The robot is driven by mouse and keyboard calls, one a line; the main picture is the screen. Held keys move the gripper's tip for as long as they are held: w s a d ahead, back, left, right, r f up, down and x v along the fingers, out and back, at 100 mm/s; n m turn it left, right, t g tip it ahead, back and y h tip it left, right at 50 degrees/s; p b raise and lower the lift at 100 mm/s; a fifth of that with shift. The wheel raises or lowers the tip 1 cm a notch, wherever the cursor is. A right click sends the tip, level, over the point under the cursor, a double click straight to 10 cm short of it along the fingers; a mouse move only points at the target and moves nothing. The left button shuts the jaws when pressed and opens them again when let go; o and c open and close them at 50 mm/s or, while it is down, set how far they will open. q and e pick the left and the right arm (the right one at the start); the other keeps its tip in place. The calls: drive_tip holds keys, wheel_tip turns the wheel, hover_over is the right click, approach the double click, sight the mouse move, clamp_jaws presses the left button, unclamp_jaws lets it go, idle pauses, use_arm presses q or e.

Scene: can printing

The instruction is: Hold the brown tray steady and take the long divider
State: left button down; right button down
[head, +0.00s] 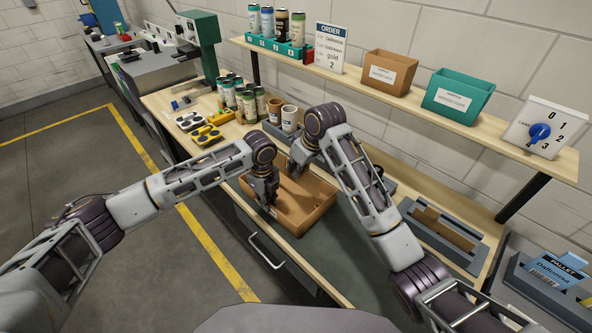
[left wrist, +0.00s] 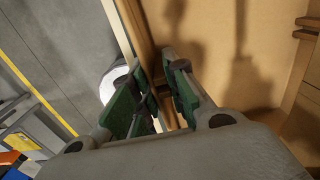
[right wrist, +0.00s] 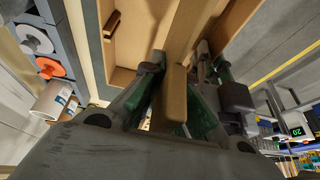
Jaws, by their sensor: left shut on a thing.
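The brown tray (head: 318,217) lies on the wooden workbench, below both wrists. My left gripper (head: 269,201) is shut on the tray's near-left wall; the left wrist view shows that wall (left wrist: 140,42) between its green pads. My right gripper (head: 295,172) reaches down into the tray's far part. In the right wrist view the long brown divider (right wrist: 175,92) runs between its green pads, which look apart from it on the left side. The divider is mostly hidden in the head view by my right arm.
Cups (head: 289,117), cans (head: 249,103) and yellow holders (head: 206,135) stand behind the tray. A grey fixture with a brown piece (head: 443,230) is at the right. The shelf above carries a brown bin (head: 389,74) and a green bin (head: 457,95).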

use_arm(q)
drive_tip(key=c, duration=1.3)
unclamp_jaws()
drive_tip(key=shift+c, duration=0.2)
drive_tip(key=shift+r, duration=0.1)
wheel_tip(320, 180, up, 12)
